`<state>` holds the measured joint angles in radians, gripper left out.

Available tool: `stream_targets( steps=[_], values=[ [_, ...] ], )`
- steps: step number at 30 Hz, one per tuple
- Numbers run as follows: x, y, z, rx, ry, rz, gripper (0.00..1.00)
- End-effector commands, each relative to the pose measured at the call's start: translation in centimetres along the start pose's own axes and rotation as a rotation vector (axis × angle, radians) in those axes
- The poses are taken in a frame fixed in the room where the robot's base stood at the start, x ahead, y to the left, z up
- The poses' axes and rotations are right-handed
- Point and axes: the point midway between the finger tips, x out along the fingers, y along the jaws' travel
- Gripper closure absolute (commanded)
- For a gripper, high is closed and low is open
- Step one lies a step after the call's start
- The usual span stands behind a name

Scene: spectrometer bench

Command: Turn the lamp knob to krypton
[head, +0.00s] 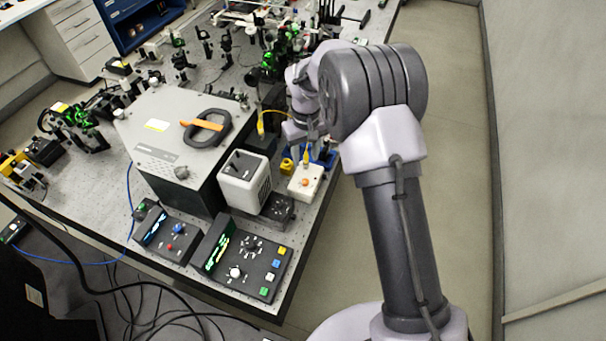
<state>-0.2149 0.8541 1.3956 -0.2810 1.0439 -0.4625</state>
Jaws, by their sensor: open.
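The front control box (222,284) at the bench's near edge has a green-lit display, a white knob (235,271) and several coloured buttons. A smaller dark box (150,258) to its left has a blue knob (177,229) and a red one. A white box (311,194) with an orange round part (304,182) on top stands near the right edge. Labels are too small to read, so I cannot tell which knob is the lamp knob or where it points. My gripper (305,160) is over the white box, partly hidden, open, with no object visible in it.
A large grey spectrometer housing (165,125) with a black handle stands left of my gripper. Optical mounts crowd the back of the bench. The floor (460,130) to the right is clear. Cables lie below the front edge.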

Motion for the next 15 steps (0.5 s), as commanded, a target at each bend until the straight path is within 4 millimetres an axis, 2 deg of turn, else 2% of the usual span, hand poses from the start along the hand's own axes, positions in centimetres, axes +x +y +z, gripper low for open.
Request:
stream_targets(
  steps=[3,9,15],
  values=[
    [3.2,0.0,0.1,0.0,-0.003,-0.001,0.59],
    [7.9,0.0,0.1,0.001,-0.001,-0.001,0.59],
    [10.5,0.0,0.0,0.001,0.0,0.0,0.59]
  ],
)
